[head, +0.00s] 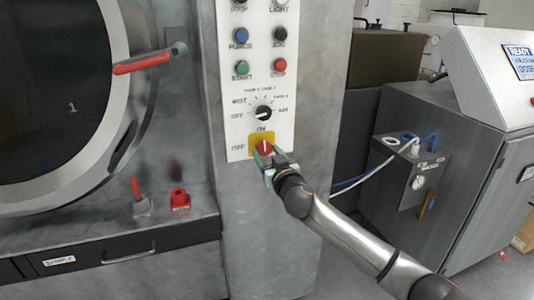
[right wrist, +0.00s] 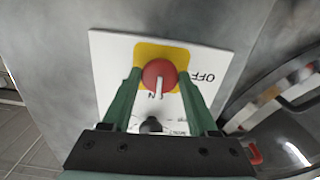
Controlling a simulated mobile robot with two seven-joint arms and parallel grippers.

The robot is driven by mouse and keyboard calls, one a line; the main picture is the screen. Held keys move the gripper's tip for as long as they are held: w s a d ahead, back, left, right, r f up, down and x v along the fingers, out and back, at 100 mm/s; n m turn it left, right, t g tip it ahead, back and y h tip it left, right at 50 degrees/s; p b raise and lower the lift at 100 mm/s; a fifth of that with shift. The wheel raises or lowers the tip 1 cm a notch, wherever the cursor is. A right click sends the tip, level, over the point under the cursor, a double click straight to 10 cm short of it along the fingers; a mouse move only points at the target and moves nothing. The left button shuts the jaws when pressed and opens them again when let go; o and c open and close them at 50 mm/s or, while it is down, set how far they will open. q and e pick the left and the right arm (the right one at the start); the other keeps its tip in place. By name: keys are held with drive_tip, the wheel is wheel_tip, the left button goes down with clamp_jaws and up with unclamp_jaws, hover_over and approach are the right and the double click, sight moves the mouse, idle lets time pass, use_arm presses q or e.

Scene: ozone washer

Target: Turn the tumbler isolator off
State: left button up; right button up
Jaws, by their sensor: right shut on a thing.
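The tumbler isolator is a red round knob (head: 265,146) on a yellow square plate (head: 255,140), low on the white control panel. In the right wrist view the knob (right wrist: 157,72) shows a white pointer mark directed at the ON label. The OFF label (right wrist: 203,77) is to one side, a quarter turn away. My right gripper (head: 263,154) is at the knob from below right in the head view. In the right wrist view its green fingers (right wrist: 158,80) stand on either side of the knob, shut on it. My left gripper is not in view.
Above the isolator are a black selector knob (head: 264,113) and several push buttons. The round washer door (head: 75,100) with a red handle (head: 142,63) is on the left. A small red fitting (head: 180,199) sits on the ledge. A grey cabinet (head: 450,150) stands at the right.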

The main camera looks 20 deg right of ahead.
drive_tip(key=n+p, duration=0.1)
drive_tip(key=n, duration=0.3)
drive_tip(key=shift+n+p, duration=0.35)
drive_tip(key=shift+n, duration=0.05)
drive_tip(key=n+p, duration=0.1)
drive_tip(key=n, duration=0.3)
drive_tip(key=shift+d+p, duration=0.1)
drive_tip(key=shift+p, duration=0.2)
drive_tip(key=n+p, duration=0.1)
drive_tip(key=n, duration=0.4)
drive_tip(key=shift+r+p, duration=0.1)
drive_tip(key=shift+p, duration=0.25)
drive_tip(key=shift+n+p, duration=0.55)
drive_tip(key=shift+n, duration=1.15)
drive_tip(key=o, duration=1.3)
drive_tip(key=shift+o, duration=0.2)
drive_tip(key=s, duration=1.2)
drive_tip(key=shift+s+d, duration=0.25)
